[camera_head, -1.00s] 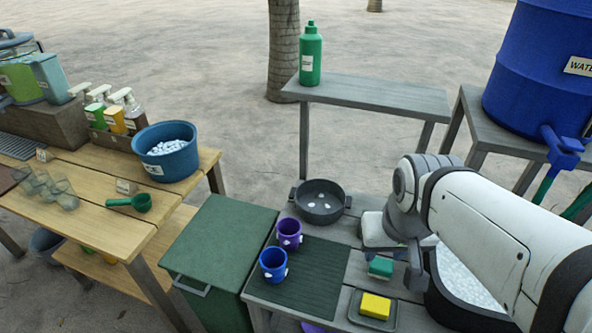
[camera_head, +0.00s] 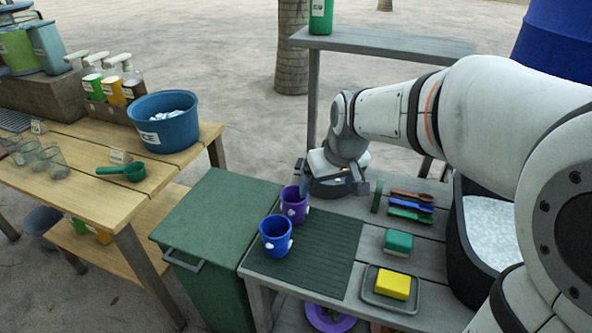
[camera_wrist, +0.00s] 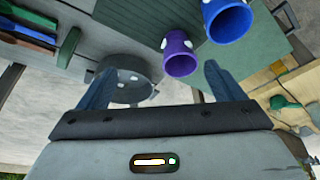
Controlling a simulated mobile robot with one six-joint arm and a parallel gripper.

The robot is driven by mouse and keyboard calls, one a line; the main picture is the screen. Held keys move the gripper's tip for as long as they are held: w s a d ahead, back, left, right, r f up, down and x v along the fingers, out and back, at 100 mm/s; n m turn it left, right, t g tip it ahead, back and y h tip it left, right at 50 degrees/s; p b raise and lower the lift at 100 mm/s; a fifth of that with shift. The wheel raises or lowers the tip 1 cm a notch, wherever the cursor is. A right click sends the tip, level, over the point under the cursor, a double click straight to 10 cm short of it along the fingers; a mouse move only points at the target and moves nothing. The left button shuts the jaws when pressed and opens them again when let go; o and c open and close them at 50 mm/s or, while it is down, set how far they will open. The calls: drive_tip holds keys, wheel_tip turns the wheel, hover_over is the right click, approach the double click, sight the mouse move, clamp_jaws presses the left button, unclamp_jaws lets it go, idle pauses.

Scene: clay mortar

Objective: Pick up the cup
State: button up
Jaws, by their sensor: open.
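A purple cup (camera_head: 295,207) and a blue cup (camera_head: 275,240) stand upright on the dark green ribbed mat (camera_head: 318,268), the purple one behind the blue one. In the wrist view, the purple cup (camera_wrist: 180,60) is just beyond the gap between my fingers, nearer the right finger, and the blue cup (camera_wrist: 229,22) is farther off at upper right. My gripper (camera_head: 331,182) is open and empty, just behind and to the right of the purple cup, apart from it. Both fingers show in the wrist view (camera_wrist: 160,72).
A dark round pan (camera_wrist: 130,80) sits by the left finger in the wrist view, mostly hidden by my gripper in the head view. A green sponge (camera_head: 398,242), a yellow sponge (camera_head: 393,284) on a tray and several coloured utensils (camera_head: 411,205) lie to the right. A green bin (camera_head: 215,230) stands left.

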drive_tip(key=n+b, duration=0.2)
drive_tip(key=b, duration=0.3)
approach(298, 190)
drive_tip(key=shift+y, duration=0.4)
drive_tip(key=f, duration=0.3)
drive_tip(key=s+a+f, duration=0.1)
drive_tip(key=f, duration=0.1)
drive_tip(key=shift+s+f, duration=0.1)
drive_tip(key=shift+f, duration=0.15)
drive_tip(key=b+x, duration=0.1)
drive_tip(key=x, duration=0.6)
drive_tip(key=shift+a+f+b, duration=0.15)
drive_tip(key=shift+f+b, duration=0.05)
drive_tip(key=shift+b, duration=0.2)
drive_tip(key=shift+c, duration=0.5)
drive_tip(key=c, duration=1)
drive_tip(key=shift+r, duration=0.1)
